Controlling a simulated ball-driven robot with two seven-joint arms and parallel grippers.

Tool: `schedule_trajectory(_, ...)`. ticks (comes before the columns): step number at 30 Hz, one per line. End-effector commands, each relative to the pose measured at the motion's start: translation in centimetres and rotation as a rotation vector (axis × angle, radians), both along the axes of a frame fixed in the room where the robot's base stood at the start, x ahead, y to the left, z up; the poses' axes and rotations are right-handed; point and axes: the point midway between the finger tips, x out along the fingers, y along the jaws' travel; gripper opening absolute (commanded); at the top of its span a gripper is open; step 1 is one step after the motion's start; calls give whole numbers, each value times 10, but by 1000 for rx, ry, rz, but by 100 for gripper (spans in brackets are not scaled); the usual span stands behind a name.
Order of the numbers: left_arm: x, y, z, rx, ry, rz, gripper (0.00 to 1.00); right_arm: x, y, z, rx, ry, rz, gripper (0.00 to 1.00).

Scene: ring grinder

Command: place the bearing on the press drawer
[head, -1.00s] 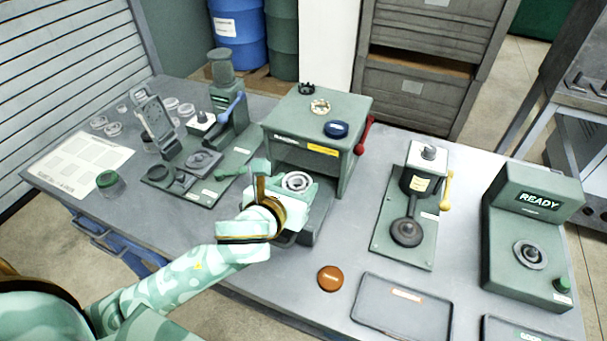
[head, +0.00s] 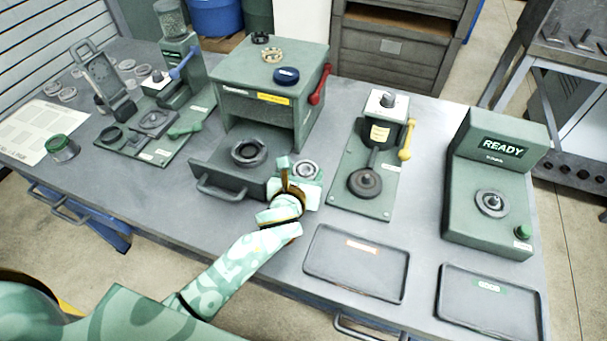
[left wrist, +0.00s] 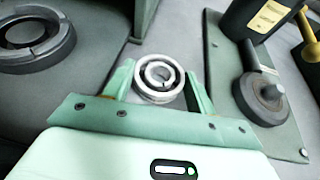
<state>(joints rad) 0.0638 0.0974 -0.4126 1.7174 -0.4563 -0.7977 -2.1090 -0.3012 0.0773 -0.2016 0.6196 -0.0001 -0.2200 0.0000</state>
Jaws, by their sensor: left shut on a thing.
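The bearing, a silver metal ring (head: 306,170), is between the fingers of my left gripper (head: 301,172). In the left wrist view the bearing (left wrist: 158,97) sits between the two green fingers of that gripper (left wrist: 160,84), which is shut on it. The press drawer (head: 217,172) is pulled out at the front of the green press (head: 268,85) and carries a dark round seat (head: 249,153), empty in the middle. My gripper and the bearing are right of the drawer, apart from the seat. The seat (left wrist: 60,52) shows at upper left in the wrist view. My right gripper is not in view.
The press has a red lever (head: 320,85) on its right side. A station with a yellow lever (head: 406,140) stands right of my gripper. Two dark trays (head: 355,262) (head: 490,300) lie along the front edge. A READY tester (head: 490,185) stands at right.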

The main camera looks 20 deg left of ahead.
Motion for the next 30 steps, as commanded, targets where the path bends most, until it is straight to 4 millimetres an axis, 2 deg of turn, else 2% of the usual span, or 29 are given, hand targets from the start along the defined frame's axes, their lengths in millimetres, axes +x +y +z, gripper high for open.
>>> schedule_trajectory(9,0,0,-1,0,-2,0,26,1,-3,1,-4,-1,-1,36)
schedule_trajectory(10,0,0,-1,0,-1,0,64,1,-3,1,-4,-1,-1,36)
schedule_trajectory(21,-2,0,4,0,-1,-1,65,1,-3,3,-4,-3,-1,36)
schedule_trajectory(26,-28,-2,17,1,-1,-1,65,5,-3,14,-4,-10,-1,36)
schedule_trajectory(30,-60,-4,31,0,-1,-1,65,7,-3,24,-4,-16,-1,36)
